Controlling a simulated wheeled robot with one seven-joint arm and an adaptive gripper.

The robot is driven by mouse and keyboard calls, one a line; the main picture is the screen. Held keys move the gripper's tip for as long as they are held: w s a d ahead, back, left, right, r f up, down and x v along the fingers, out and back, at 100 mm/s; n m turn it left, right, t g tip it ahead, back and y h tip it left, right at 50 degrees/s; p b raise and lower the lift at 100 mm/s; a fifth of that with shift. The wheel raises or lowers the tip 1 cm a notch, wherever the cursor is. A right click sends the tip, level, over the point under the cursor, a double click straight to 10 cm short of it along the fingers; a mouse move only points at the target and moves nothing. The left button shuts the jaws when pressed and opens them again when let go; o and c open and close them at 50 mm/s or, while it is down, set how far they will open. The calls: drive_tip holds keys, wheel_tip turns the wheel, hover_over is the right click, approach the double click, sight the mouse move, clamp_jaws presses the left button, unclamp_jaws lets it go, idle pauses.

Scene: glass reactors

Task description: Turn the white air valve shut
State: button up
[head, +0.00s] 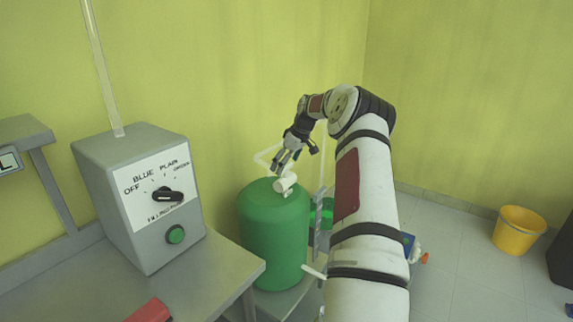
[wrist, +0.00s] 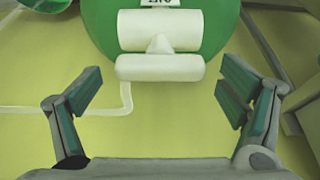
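The white air valve (head: 284,186) sits on top of the green tank (head: 273,240). In the wrist view the valve shows as a thick white cylinder (wrist: 160,29) with a white bar handle (wrist: 160,67) on a short stem. The handle lies level across the picture. My gripper (head: 291,162) is just above the valve, with its fingers pointing down at it. In the wrist view my gripper (wrist: 162,88) is open, with one finger on each side and below the handle. Nothing is between the fingers, and they appear apart from the handle.
A thin white pipe (wrist: 126,98) runs beside the valve, near the left finger. A grey control box (head: 140,195) with a black knob stands on the bench at left. The yellow wall is close behind the tank. A yellow bucket (head: 519,230) stands on the floor at right.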

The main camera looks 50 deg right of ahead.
drive_tip(key=c, duration=1)
drive_tip(key=shift+c, duration=0.2)
drive_tip(key=m+h, duration=0.1)
drive_tip(key=m, duration=0.1)
drive_tip(key=m+h, duration=0.1)
drive_tip(key=m, duration=0.1)
drive_tip(key=shift+w+a+m, duration=0.1)
drive_tip(key=shift+a+m, duration=0.1)
drive_tip(key=shift+m, duration=0.2)
drive_tip(key=m+b, duration=0.1)
drive_tip(key=m, duration=0.1)
drive_tip(key=m+g+h+b, duration=0.1)
drive_tip(key=m, duration=0.1)
drive_tip(key=shift+m+h, duration=0.3)
drive_tip(key=m+g+b, duration=0.1)
drive_tip(key=m, duration=0.1)
drive_tip(key=m+h+b, duration=0.1)
drive_tip(key=m, duration=0.1)
drive_tip(key=shift+w+a+f+g, duration=0.1)
drive_tip(key=shift+g, duration=0.3)
drive_tip(key=shift+m+g+b, duration=0.65)
drive_tip(key=shift+m+g, duration=0.05)
drive_tip(key=shift+m, duration=1.5)
